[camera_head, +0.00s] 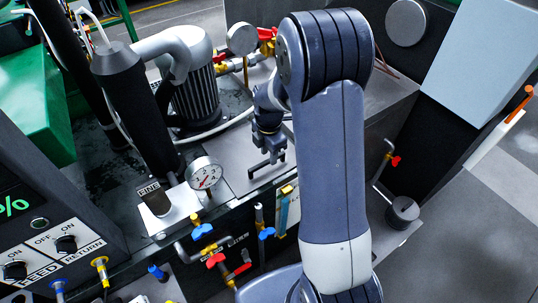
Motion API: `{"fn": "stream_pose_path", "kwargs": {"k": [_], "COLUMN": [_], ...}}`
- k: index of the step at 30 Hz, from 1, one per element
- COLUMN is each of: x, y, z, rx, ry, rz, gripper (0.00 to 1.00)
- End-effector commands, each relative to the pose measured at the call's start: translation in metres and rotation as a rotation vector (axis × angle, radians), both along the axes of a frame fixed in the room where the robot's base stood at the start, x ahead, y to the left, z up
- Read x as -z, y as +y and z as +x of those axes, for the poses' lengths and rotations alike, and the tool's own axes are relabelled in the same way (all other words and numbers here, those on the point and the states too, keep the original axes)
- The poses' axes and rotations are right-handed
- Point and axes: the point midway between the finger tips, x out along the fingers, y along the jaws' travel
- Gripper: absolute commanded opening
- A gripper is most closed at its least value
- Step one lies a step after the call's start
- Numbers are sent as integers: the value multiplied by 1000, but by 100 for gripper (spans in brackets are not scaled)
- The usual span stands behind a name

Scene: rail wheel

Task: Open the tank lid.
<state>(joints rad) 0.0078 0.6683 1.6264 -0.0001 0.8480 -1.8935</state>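The tank lid (232,150) appears to be the flat grey metal plate in the middle of the head camera view, lying flat on the machine top. A dark bar-shaped handle (258,169) stands on it near its front edge. My gripper (268,150) points down right above this handle. The fingers are small and dark here, and they overlap the handle in the picture. I cannot tell whether they touch it or how far apart they are. My arm hides the right part of the plate.
A pressure gauge (204,174) and a black cylinder (140,115) stand left of the plate. A ribbed motor (196,92) and another gauge (242,39) are behind it. Coloured valves (202,232) sit along the front. Open floor (470,240) lies at the right.

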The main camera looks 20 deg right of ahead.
Motion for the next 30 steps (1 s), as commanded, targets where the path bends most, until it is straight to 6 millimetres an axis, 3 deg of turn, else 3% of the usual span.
{"fn": "stream_pose_path", "kwargs": {"k": [6, 14, 27, 30], "x": [17, 18, 18, 18], "y": [0, 0, 0, 0], "z": [0, 0, 0, 0], "rx": [1, 1, 1, 1], "ry": [-1, -1, -1, -1], "rz": [0, 0, 0, 0], "gripper": [35, 35, 0, 0]}}
